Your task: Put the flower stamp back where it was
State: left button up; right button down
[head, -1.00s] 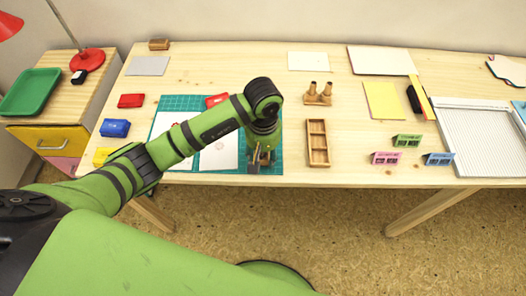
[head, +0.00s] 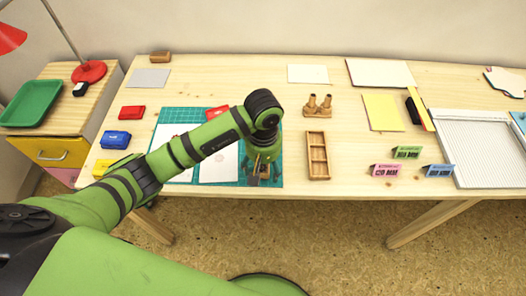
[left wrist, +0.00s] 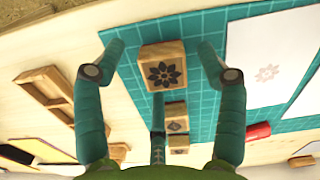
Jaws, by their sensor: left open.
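The flower stamp (left wrist: 163,65), a wooden block with a dark flower on its upper face, is on the teal cutting mat (left wrist: 240,22) in the left wrist view. My left gripper (left wrist: 163,58) is open, with one finger on each side of the stamp and gaps between fingers and block. In the head view my left gripper (head: 258,176) is over the mat's right end and hides most of the stamps. My right gripper is not in view.
An empty wooden tray with compartments (head: 308,155) lies right of the mat, near a small wooden holder (head: 318,112). White paper with a faint flower print (left wrist: 268,72) lies on the mat. Inkpads in red (head: 132,112), blue (head: 115,139) and yellow stand left.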

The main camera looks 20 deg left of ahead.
aim_at(264, 168)
pick_arm(q)
notch_tip(264, 168, up, 11)
jog(key=b, duration=0.1)
jog(key=shift+r, duration=0.2)
